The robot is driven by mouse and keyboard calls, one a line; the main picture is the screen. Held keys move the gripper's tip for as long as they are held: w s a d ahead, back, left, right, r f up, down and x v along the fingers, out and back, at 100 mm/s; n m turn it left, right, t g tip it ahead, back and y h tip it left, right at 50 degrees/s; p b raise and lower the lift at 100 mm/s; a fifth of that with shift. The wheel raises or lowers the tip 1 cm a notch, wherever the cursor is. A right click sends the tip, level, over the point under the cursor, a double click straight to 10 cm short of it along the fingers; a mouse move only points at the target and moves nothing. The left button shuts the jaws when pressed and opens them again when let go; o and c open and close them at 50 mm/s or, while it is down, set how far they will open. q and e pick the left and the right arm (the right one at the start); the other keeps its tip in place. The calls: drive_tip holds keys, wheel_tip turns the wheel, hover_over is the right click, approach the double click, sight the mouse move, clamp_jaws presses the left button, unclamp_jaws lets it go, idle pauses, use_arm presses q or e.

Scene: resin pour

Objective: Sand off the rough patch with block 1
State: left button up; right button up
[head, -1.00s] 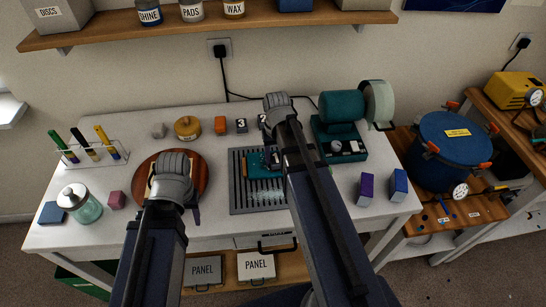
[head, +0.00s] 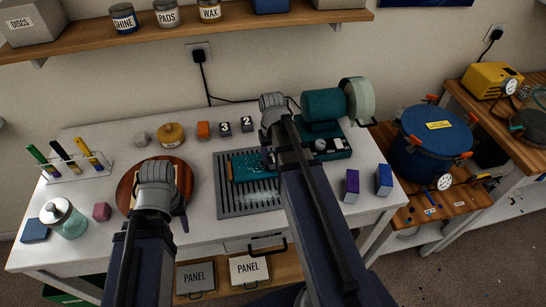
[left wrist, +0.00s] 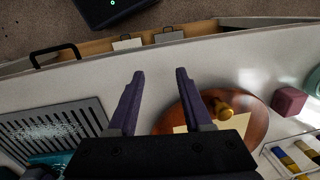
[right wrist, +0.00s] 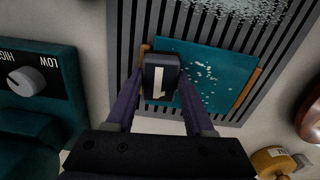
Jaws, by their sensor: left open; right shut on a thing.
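Block 1 (right wrist: 160,78) is a dark block with a white numeral 1 on its face. My right gripper (right wrist: 156,88) is shut on it, over one end of the teal panel (right wrist: 215,75). Whether block and panel touch I cannot tell. The teal panel (head: 246,166) lies on the slatted grey grille (head: 232,203) between wooden stops, with pale specks scattered on it. The rough patch's outline is not clear. In the head view my right arm hides most of the block. My left gripper (left wrist: 160,76) is open and empty, above the round wooden board's edge (left wrist: 255,130).
Two more numbered blocks (head: 247,125) stand behind the grille. A teal machine with a pale wheel (head: 358,100) stands to its right, and purple and blue boxes (head: 384,180) at the right front. A glass jar (head: 64,220) is at the left front. White dust lies on the grille.

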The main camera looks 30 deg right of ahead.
drive_tip(key=shift+w+a, duration=0.2)
drive_tip(key=shift+a, duration=0.45)
drive_tip(key=shift+w+a, duration=0.2)
drive_tip(key=shift+a, duration=0.5)
drive_tip(key=shift+w+a, duration=0.2)
drive_tip(key=shift+a, duration=0.45)
drive_tip(key=shift+w+a+f, duration=0.1)
drive_tip(key=shift+w+a, duration=0.1)
drive_tip(key=shift+a, duration=0.8)
drive_tip(key=shift+w+a, duration=0.2)
drive_tip(key=shift+a, duration=0.75)
drive_tip(key=shift+w+a, duration=0.1)
drive_tip(key=shift+w+a, duration=0.3)
drive_tip(key=shift+a, duration=0.65)
drive_tip(key=shift+w+a, duration=0.3)
drive_tip(key=shift+a, duration=0.65)
drive_tip(key=shift+w+d, duration=0.3)
drive_tip(key=shift+w, duration=0.35)
drive_tip(key=shift+d, duration=0.45)
drive_tip(key=shift+s+d, duration=0.25)
drive_tip(key=shift+d, duration=0.6)
drive_tip(key=shift+s+d, duration=0.25)
drive_tip(key=shift+d, duration=0.55)
drive_tip(key=shift+d, duration=0.1)
